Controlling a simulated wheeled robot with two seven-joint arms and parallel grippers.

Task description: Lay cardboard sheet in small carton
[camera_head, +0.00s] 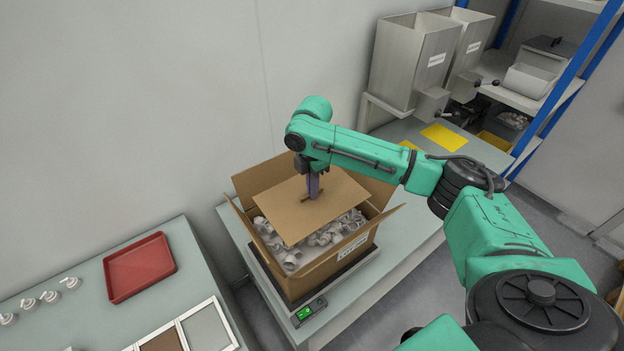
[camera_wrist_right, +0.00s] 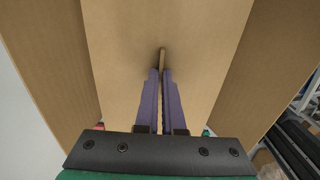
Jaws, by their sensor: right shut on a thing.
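The cardboard sheet (camera_head: 290,218) is a flat brown panel with a small upright tab in its middle. It is over the open small carton (camera_head: 340,262), tilted, covering the back part of the opening. White cap parts (camera_head: 330,235) show in the carton in front of the sheet. My right gripper (camera_head: 313,194) points down and is shut on the sheet's tab. In the right wrist view the purple fingers close on the tab (camera_wrist_right: 162,58), with the sheet (camera_wrist_right: 195,60) filling the middle. Whether the sheet touches the parts is hidden. My left gripper is not in view.
A red tray (camera_head: 140,266) and several white caps (camera_head: 50,296) are on the left table. Metal hoppers (camera_head: 415,60) stand behind right. The wall is close behind the carton.

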